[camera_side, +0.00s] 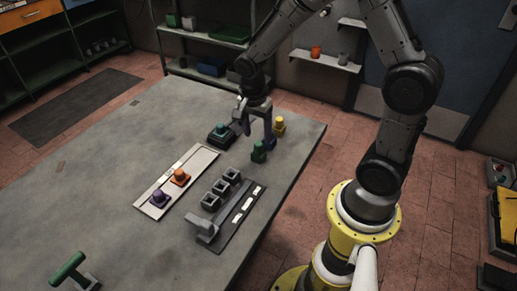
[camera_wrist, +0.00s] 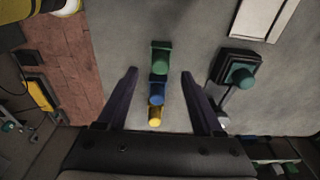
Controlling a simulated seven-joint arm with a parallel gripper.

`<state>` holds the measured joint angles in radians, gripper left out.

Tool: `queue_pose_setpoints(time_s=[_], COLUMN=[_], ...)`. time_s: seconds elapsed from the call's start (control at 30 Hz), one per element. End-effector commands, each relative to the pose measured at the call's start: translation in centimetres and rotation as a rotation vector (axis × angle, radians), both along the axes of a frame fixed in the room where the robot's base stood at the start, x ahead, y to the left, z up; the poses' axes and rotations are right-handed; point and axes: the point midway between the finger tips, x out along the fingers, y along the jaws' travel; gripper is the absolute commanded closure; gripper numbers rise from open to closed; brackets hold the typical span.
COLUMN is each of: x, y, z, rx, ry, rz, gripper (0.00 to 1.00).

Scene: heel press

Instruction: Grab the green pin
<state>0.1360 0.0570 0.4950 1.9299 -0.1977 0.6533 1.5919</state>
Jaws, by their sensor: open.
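A small green pin (camera_side: 259,153) stands on the grey table near its right edge. It also shows in the wrist view (camera_wrist: 161,58), at the head of a row with a blue pin (camera_wrist: 158,88) and a yellow pin (camera_wrist: 155,116). My gripper (camera_side: 257,134) is open and points down by this row. In the wrist view its fingers (camera_wrist: 159,74) lie to either side of the row, with the green pin just ahead of the tips. No pin is seen gripped.
A dark block with a teal knob (camera_side: 221,131) stands close left of my gripper. A pale panel (camera_side: 191,168) carries an orange knob (camera_side: 180,177) and a purple knob (camera_side: 159,198). A grey fixture with square sockets (camera_side: 220,188) lies nearer. The table's left part is largely clear.

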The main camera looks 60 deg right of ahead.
Motion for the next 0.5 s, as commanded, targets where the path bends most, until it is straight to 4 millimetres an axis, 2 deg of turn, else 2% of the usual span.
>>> queue_pose_setpoints(time_s=[0.17, 0.33, 0.5], x=[-0.1, -0.1, 0.0], y=[-0.2, -0.6, -0.8], z=[-1.3, -3.8, -5.3], rx=[0.001, 0.001, 0.0], ry=[0.003, 0.005, 0.001], rz=[-0.001, -0.002, 0.0], gripper=[0.32, 0.32, 0.32])
